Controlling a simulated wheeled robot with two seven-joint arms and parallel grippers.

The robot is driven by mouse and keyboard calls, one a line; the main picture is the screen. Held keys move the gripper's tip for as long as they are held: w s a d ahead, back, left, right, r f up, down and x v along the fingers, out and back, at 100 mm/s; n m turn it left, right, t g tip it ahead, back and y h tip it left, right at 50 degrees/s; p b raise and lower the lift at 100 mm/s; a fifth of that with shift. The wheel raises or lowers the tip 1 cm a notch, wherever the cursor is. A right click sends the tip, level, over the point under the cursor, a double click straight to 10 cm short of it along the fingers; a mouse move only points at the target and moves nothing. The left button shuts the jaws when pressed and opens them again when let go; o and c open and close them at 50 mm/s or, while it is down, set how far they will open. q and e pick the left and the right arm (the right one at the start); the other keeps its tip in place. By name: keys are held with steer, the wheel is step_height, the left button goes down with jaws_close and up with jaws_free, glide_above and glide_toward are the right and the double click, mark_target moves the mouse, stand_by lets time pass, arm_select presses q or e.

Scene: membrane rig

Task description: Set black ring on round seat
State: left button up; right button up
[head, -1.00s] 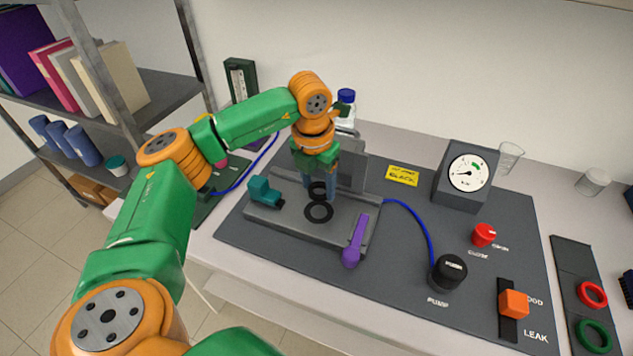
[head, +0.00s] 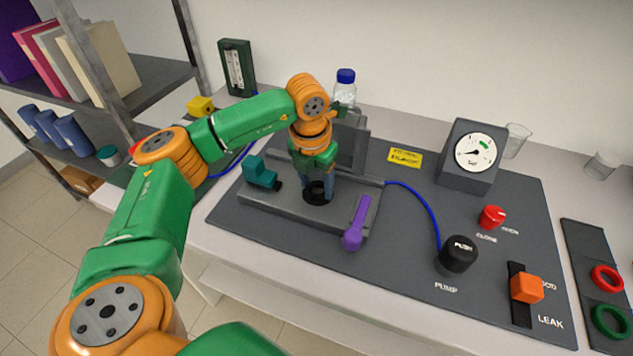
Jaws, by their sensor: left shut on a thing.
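The black ring (head: 317,198) is between the fingertips of my left gripper (head: 317,191), at the round seat on the grey rig base (head: 275,210). The gripper points down and is shut on the ring. The ring and the seat overlap in the head view, and the seat's dark outline is mostly hidden. I cannot tell whether the ring touches the seat. My right gripper is not in view.
A teal clamp (head: 261,173) stands left of the seat, and a purple lever (head: 356,225) stands right of it. An upright grey plate (head: 353,145) is close behind. The black pump button (head: 458,253), gauge (head: 472,155) and orange leak slider (head: 526,288) are further right. Red (head: 607,278) and green (head: 611,321) rings lie far right.

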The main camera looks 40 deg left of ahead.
arm_select(q)
steer(key=shift+f, duration=0.15)
steer(key=o, duration=1.4)
steer(key=r, duration=0.2)
steer(key=r+b, duration=0.1)
steer(key=r, duration=0.4)
steer(key=shift+s, duration=0.4)
